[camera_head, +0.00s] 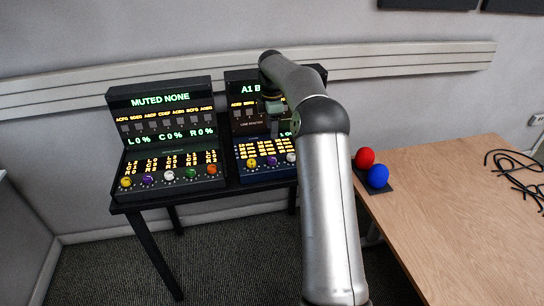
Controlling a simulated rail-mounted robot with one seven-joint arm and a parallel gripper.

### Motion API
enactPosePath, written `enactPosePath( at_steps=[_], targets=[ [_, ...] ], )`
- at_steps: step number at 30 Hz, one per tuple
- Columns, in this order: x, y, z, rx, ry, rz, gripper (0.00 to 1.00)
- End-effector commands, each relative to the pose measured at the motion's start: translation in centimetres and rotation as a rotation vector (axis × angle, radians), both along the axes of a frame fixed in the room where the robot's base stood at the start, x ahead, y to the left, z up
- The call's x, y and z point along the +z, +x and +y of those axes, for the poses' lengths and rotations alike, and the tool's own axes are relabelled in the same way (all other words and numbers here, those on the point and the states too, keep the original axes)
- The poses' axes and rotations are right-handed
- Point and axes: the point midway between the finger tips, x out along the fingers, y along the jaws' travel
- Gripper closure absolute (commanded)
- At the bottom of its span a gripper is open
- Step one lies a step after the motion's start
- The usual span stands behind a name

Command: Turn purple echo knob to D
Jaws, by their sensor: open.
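A purple knob (148,179) sits in the bottom row of the left console, between a yellow knob and a white knob. Another purple knob (271,161) sits in the bottom row of the right console, between a yellow and a white knob. Which of the two is the echo knob I cannot tell, as the small labels and pointer settings are not legible. My gripper (273,122) is open in front of the right console's upright display, above its knob row and apart from both purple knobs. Its fingertips are small and dark against the console.
The left console (160,92) reads "MUTED NONE"; my arm hides part of the right console (238,133). Both stand on a black table (148,201). A wooden table (455,205) at right holds red (364,158) and blue (378,175) balls and black cables (515,168).

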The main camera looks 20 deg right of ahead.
Motion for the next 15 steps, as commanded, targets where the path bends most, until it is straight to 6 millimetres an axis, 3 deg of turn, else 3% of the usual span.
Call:
enactPosePath(
  at_steps=[9,15],
  targets=[
    [-7.0,-0.1,0.1,0.000,0.003,0.003,0.49],
    [-10.5,-0.1,0.1,-0.001,0.000,0.002,0.49]
  ],
)
